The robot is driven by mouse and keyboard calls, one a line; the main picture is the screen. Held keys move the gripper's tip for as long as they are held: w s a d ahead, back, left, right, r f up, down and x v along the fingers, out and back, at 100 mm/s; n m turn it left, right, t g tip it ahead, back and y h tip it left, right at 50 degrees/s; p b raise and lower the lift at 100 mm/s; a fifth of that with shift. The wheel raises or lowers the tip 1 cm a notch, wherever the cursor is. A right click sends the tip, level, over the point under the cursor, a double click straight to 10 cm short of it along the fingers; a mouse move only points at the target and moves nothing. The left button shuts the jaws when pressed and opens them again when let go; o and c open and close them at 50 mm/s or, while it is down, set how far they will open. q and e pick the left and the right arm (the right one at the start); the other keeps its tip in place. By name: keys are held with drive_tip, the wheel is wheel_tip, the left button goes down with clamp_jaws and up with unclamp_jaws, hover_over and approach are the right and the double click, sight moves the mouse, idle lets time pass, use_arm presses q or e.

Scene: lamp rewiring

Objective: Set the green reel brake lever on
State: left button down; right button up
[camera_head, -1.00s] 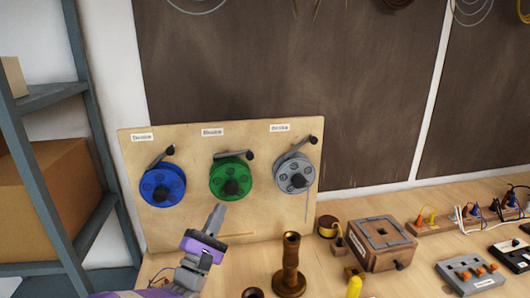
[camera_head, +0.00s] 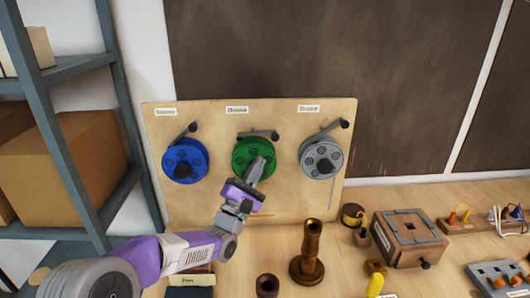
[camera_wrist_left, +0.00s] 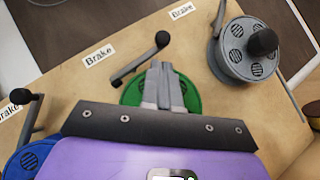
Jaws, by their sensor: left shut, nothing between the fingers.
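The green reel (camera_head: 245,165) hangs in the middle of the upright wooden board (camera_head: 208,200). Its grey brake lever (camera_head: 256,134) lies nearly level above it, with a black knob (camera_head: 275,136) at its right end. My left gripper (camera_head: 260,166) is shut and empty in front of the green reel, below the lever, and hides part of the reel. In the left wrist view the fingers (camera_wrist_left: 164,82) cover much of the green reel (camera_wrist_left: 190,97). The lever (camera_wrist_left: 138,62) and its knob (camera_wrist_left: 162,39) stand clear beyond the fingertips. My right gripper is out of view.
A blue reel (camera_head: 185,160) and a grey reel (camera_head: 320,157) flank it, their levers tilted up to the right. Labels (camera_head: 237,109) sit above the reels. A brown turned post (camera_head: 309,255) and a wooden box (camera_head: 408,238) stand on the bench to the right.

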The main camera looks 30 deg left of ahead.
use_arm(q)
drive_tip(key=shift+x, duration=2.55)
drive_tip(key=shift+f, duration=0.1)
drive_tip(key=shift+d+n+y+b, duration=0.1)
drive_tip(key=shift+n+y+b, duration=0.3)
drive_tip(key=shift+n+b, duration=0.1)
